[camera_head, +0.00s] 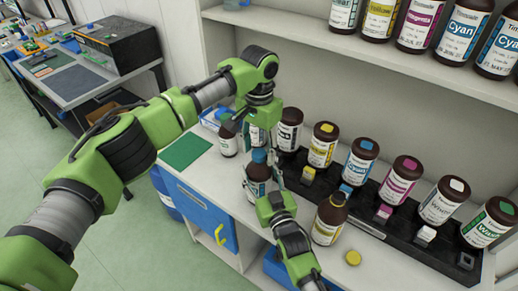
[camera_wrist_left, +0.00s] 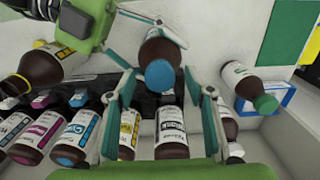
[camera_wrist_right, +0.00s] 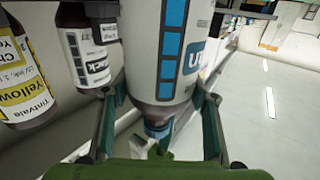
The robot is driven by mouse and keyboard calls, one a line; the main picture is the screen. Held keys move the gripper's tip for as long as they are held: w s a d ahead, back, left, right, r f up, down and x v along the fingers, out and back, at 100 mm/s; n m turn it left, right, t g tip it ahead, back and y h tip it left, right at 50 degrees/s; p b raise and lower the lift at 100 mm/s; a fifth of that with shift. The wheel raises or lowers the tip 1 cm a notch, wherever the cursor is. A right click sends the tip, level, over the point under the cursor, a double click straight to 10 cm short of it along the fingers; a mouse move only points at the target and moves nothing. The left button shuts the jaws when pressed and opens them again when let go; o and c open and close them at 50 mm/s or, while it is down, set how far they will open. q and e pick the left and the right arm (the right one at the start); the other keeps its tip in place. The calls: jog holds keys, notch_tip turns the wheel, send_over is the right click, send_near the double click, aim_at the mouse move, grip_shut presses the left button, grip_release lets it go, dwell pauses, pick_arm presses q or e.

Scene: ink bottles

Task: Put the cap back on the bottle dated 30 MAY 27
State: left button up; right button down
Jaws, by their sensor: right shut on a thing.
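A brown bottle with a blue cap (camera_head: 259,156) stands near the counter's front edge. In the left wrist view its blue cap (camera_wrist_left: 160,74) sits over the neck; I cannot tell how firmly. My right gripper (camera_head: 262,190) is shut on this bottle; its blue-striped label (camera_wrist_right: 172,50) shows in the right wrist view. My left gripper (camera_head: 258,148) is above, its fingers spread open around the cap. A yellow-labelled bottle (camera_head: 328,222) stands uncapped to the right, and a yellow cap (camera_head: 353,258) lies beside it. I cannot read the dates.
A green-capped bottle stands by a blue-white box (camera_wrist_left: 283,95). A green mat (camera_head: 186,150) lies left on the counter. A shelf (camera_head: 300,45) above holds more bottles.

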jog(key=shift+r, duration=0.1)
pick_arm(q)
notch_tip(320, 180, up, 12)
dwell(0.5)
pick_arm(e)
jog(key=c, duration=0.8)
grip_release()
jog(key=v, duration=1.2)
